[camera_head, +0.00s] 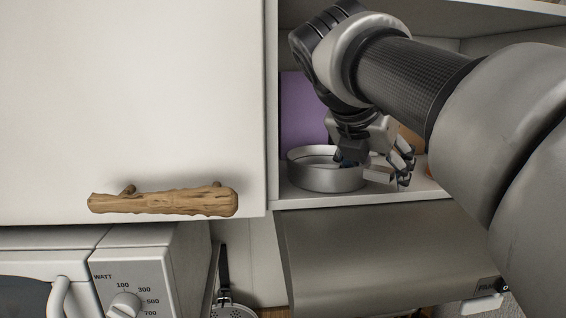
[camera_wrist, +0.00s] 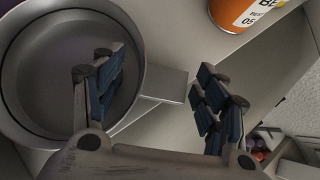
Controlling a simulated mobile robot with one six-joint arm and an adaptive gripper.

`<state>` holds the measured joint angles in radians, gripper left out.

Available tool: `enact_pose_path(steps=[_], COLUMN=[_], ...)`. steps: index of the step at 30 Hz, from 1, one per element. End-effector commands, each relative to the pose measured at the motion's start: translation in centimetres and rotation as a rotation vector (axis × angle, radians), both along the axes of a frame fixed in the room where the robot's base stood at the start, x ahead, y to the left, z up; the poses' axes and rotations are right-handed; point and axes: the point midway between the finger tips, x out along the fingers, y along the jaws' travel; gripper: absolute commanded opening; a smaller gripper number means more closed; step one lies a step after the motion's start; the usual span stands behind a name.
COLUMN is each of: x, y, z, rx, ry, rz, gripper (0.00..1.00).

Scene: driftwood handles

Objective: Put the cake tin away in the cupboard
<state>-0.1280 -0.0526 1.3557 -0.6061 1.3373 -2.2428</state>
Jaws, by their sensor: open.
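The cake tin (camera_head: 318,180) is a round, shallow, silver-grey tin standing upright on the cupboard shelf (camera_head: 290,200), near its front edge. It also shows in the wrist view (camera_wrist: 50,75), empty, with a flat grey tab (camera_wrist: 166,85) sticking out from its side. My gripper (camera_head: 378,166) is open at the tin's right side. In the wrist view the open gripper (camera_wrist: 158,78) has one finger over the tin's inside and the other outside the wall, with the tab between them. I cannot tell whether either finger touches the tin.
A purple item (camera_head: 302,108) stands behind the tin. An orange can with a label (camera_wrist: 238,14) stands beyond the tab. A closed white door with a driftwood handle (camera_head: 165,201) is at left. A microwave (camera_head: 150,270) stands below it, and a grey hood (camera_head: 390,245) is under the shelf.

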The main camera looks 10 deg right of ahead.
Motion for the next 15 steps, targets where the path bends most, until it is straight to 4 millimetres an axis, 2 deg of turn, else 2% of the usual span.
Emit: enact_pose_path(steps=[8, 15], x=[-0.4, -2.7], y=[0.5, 2.9], z=[0.7, 4.1], rx=[0.000, 0.000], ry=[-0.002, -0.005], rz=[0.003, 0.005], gripper=[0.66, 0.66])
